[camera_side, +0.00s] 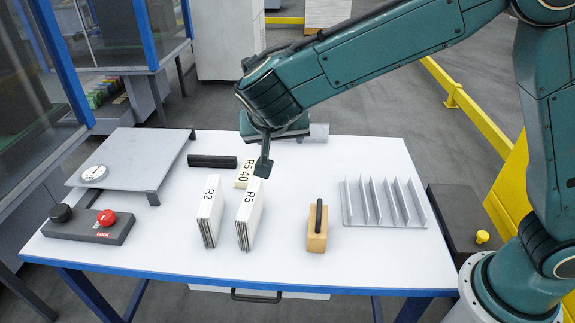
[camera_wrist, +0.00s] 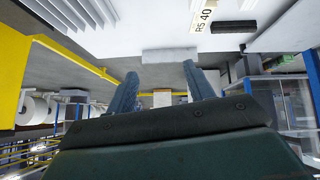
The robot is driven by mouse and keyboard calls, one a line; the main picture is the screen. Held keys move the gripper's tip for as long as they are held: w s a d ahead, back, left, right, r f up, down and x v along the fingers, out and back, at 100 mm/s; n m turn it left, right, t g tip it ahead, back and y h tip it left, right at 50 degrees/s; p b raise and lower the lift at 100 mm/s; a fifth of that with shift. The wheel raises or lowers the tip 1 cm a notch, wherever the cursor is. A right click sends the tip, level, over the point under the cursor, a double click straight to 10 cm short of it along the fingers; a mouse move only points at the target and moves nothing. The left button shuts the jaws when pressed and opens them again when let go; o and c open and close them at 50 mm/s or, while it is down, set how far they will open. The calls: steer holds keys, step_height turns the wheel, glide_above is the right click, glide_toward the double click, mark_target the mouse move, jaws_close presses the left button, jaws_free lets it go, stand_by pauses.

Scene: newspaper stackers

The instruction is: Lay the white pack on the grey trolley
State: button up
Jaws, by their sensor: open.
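Two white packs with dark layered edges stand upright on the table: one marked R2 (camera_side: 210,211) and one marked R5 (camera_side: 249,215). A cream-white piece marked R5 40 (camera_side: 243,174) is behind them, partly hidden by my gripper; its label shows in the wrist view (camera_wrist: 204,17). A flat grey platform (camera_side: 140,150) on short legs is at the left; I cannot tell whether it is the trolley. My gripper (camera_side: 264,165) is above the table, just right of the R5 40 piece. In the wrist view its fingers (camera_wrist: 162,78) are apart, with nothing held between them.
A dial (camera_side: 94,173) sits on the platform, with a control box (camera_side: 92,228) in front. A black bar (camera_side: 212,161) lies behind the packs. A wooden block with a dark handle (camera_side: 317,236) and a finned grey rack (camera_side: 384,204) stand to the right. Bare table lies between.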

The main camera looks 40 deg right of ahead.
steer(key=a+f+m+t+h, duration=0.1)
steer(key=a+f+h, duration=0.1)
steer(key=a+f, duration=0.55)
steer(key=m+t+h, duration=0.1)
steer(key=t+h, duration=0.1)
steer(key=t, duration=0.1)
glide_toward(246, 206)
steer(key=v, duration=0.3)
steer(key=shift+x, duration=4.35)
steer(key=shift+d+f, duration=0.1)
steer(key=shift+x, duration=2.45)
steer(key=shift+c, duration=0.4)
jaws_close()
